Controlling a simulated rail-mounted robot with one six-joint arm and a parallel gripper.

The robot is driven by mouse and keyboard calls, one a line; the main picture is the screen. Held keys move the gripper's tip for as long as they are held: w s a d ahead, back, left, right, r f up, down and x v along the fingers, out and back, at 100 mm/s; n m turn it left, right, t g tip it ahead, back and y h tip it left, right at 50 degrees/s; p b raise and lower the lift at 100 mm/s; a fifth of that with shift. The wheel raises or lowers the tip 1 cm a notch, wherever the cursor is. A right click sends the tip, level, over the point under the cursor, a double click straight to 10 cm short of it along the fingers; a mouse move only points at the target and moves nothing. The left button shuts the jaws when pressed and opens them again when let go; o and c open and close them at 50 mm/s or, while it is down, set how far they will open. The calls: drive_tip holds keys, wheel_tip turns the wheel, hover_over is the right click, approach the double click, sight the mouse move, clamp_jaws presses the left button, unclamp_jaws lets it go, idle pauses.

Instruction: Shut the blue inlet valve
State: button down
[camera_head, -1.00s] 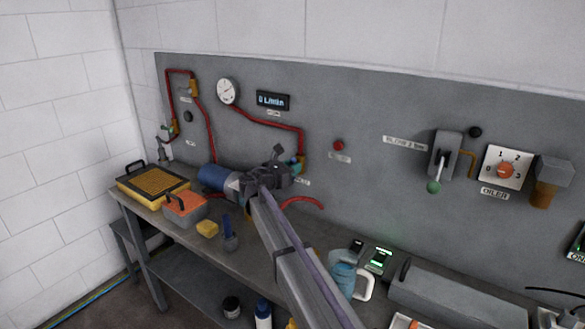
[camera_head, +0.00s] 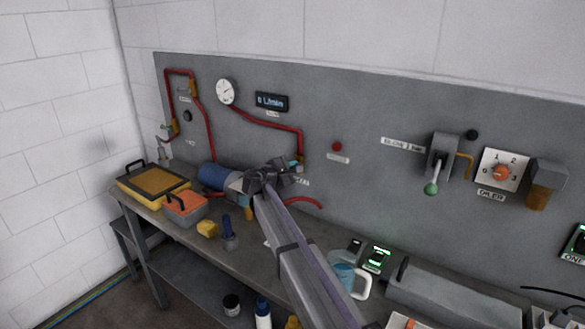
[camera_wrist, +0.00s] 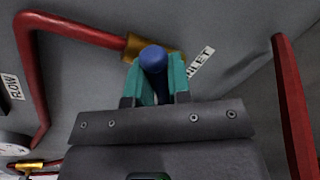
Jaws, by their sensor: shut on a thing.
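The blue handle of the inlet valve (camera_wrist: 152,57) is between the teal fingers of my gripper (camera_wrist: 156,72) in the wrist view. My gripper is shut on it. The brass valve body (camera_wrist: 130,46) sits right behind the handle, at the end of a red pipe. The white INLET label (camera_wrist: 201,62) is just to its right, partly covered. In the head view my gripper (camera_head: 297,166) is at the panel, below the lower end of the red pipe (camera_head: 301,143). My wrist hides the blue handle there.
The flow display (camera_head: 271,101) reads 0 L/min. A round gauge (camera_head: 228,92) is left of it. A blue cylindrical body (camera_head: 212,177) stands close left of my wrist. A red pipe (camera_wrist: 293,105) runs right of my gripper. An orange-lidded box (camera_head: 185,203) and yellow block (camera_head: 207,228) are on the bench.

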drive_tip(key=m, duration=0.2)
drive_tip(key=m+y, duration=0.1)
drive_tip(key=shift+s+d+f+m, duration=0.15)
drive_tip(key=shift+d+m, duration=0.05)
drive_tip(key=shift+m, duration=0.2)
drive_tip(key=shift+f+m+y, duration=0.2)
drive_tip(key=shift+m+y, duration=0.3)
drive_tip(key=shift+m, duration=0.8)
drive_tip(key=c, duration=1.1)
unclamp_jaws()
drive_tip(key=shift+d+t, duration=0.1)
drive_tip(key=shift+t, duration=0.2)
drive_tip(key=shift+s+a+r, duration=0.15)
drive_tip(key=shift+a, duration=0.05)
drive_tip(key=p+v, duration=0.2)
drive_tip(key=v, duration=0.8)
drive_tip(key=shift+s, duration=0.2)
